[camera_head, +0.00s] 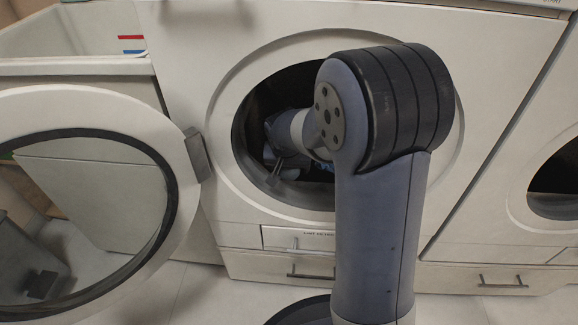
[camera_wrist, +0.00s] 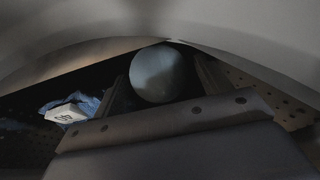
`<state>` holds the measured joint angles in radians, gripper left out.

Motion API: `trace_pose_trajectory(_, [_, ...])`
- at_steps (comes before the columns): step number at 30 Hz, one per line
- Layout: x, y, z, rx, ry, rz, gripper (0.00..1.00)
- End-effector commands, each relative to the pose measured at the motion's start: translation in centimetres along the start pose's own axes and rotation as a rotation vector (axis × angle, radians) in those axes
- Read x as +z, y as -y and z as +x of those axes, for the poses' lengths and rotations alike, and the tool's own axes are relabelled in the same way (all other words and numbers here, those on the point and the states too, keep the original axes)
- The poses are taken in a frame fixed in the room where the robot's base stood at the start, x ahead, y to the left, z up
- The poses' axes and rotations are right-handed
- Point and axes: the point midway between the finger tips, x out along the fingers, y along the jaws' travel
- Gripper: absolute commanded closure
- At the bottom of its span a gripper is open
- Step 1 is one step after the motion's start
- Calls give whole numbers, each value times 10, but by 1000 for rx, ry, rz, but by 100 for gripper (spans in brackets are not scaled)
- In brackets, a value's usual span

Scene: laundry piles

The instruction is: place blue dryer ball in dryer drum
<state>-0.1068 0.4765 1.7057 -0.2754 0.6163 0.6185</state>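The dryer drum (camera_head: 252,110) is open in the head view, and my gripper (camera_head: 276,172) reaches through its round opening. In the wrist view a pale blue-grey ball, the blue dryer ball (camera_wrist: 158,73), sits between the two fingers of my gripper (camera_wrist: 160,82), which are close against its sides. The ball is in shadow. The drum's perforated wall (camera_wrist: 285,108) shows on both sides of the wrist view. The ball cannot be made out clearly in the head view; my arm covers much of the opening.
A blue cloth (camera_wrist: 88,103) and a white labelled item (camera_wrist: 66,114) lie in the drum beside my gripper. The round door (camera_head: 180,215) stands open at left. The pale opening rim (camera_wrist: 60,58) curves close above the ball. Another machine (camera_head: 555,190) stands at right.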

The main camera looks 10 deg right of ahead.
Motion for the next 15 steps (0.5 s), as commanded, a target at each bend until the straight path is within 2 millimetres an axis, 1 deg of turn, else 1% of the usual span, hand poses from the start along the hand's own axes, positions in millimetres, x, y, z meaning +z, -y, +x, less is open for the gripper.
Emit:
trace_pose_trajectory(6, [0,0,0,0,0,0,28])
trace_pose_trajectory(9, [-2,0,-5,0,-1,0,28])
trace_pose_trajectory(11, [-3,0,-14,-1,-2,0,28])
trace_pose_trajectory(15, [-4,0,-40,-2,-3,0,28])
